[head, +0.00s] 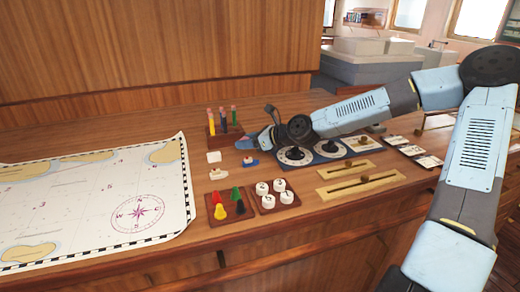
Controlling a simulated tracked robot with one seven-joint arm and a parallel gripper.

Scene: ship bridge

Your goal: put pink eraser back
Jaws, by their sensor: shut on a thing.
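My gripper (250,143) is at the end of my arm, low over the desk, just right of a wooden pencil holder (224,136). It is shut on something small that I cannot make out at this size. I cannot pick out a pink eraser for certain. A small white block (214,157) and a pale piece (217,173) lie on the desk left of and below the gripper. A small blue and white piece (250,162) lies just below the gripper.
A chart (110,200) covers the left of the desk. Coloured pieces stand on a tray (219,219) beside a tray of white round pieces (269,209). A dial panel (328,151) lies under my arm, with brass instruments (360,185) and cards (411,150) to the right.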

